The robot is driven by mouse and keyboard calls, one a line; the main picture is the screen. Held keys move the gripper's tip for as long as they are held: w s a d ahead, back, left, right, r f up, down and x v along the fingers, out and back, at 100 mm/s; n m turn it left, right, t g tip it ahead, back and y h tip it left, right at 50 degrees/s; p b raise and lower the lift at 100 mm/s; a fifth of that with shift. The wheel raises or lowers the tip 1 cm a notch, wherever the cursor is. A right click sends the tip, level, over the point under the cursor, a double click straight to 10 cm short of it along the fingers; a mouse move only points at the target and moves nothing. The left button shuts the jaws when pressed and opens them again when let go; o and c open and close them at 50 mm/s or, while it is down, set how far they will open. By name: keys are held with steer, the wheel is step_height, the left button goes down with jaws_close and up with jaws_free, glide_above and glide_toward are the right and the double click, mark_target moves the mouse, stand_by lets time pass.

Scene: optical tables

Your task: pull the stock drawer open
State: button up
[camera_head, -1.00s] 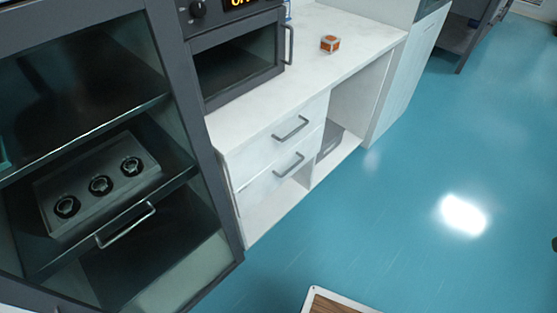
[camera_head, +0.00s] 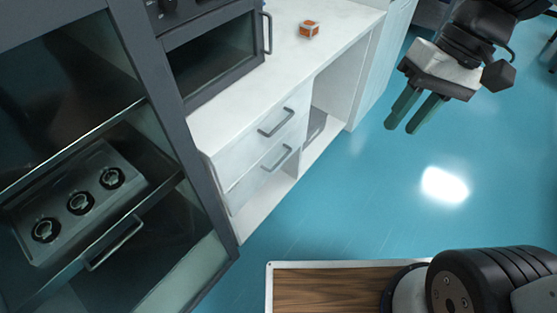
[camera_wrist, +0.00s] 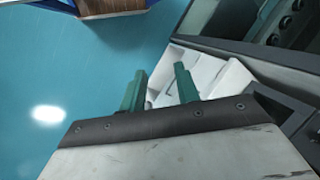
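Two white drawers, one above the other, are set in the white counter in the head view. The upper drawer (camera_head: 245,147) and the lower drawer (camera_head: 248,181) both look shut. The upper handle (camera_head: 277,123) and lower handle (camera_head: 277,158) are grey bars. No label shows which is the stock drawer. My gripper (camera_head: 401,127) is at the upper right, over the blue floor, apart from both handles. Its two green fingers are spread and empty. In the wrist view my gripper (camera_wrist: 161,71) points towards white cabinet surfaces (camera_wrist: 205,75); no handle is clear there.
A dark glass-fronted cabinet (camera_head: 188,130) stands at the left, with a knobbed tray (camera_head: 85,190) and a bar handle (camera_head: 114,243). An oven (camera_head: 215,55) and an orange-and-white cube (camera_head: 309,29) are on the counter. Blue floor (camera_head: 360,210) is clear before the drawers.

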mark_target(280, 160)
steer(key=w+a+f+g+y, duration=0.1)
steer(key=w+a+f+y, duration=0.45)
steer(key=w+f, duration=0.35)
steer(key=w+a+f+g+y, duration=0.1)
steer(key=w+a+f+y, duration=0.3)
steer(key=w+a+f, duration=0.5)
steer(key=w+d+f+m+t+y, duration=0.1)
steer(key=w+f+m+t, duration=0.25)
steer(key=f, duration=1.15)
steer(key=w+d+f+m+t+y, duration=0.15)
steer(key=w+f+t, duration=0.25)
steer(key=f, duration=1)
steer(key=x, duration=0.8)
steer(key=shift+w+f, duration=0.15)
steer(key=shift+f, duration=0.05)
jaws_close()
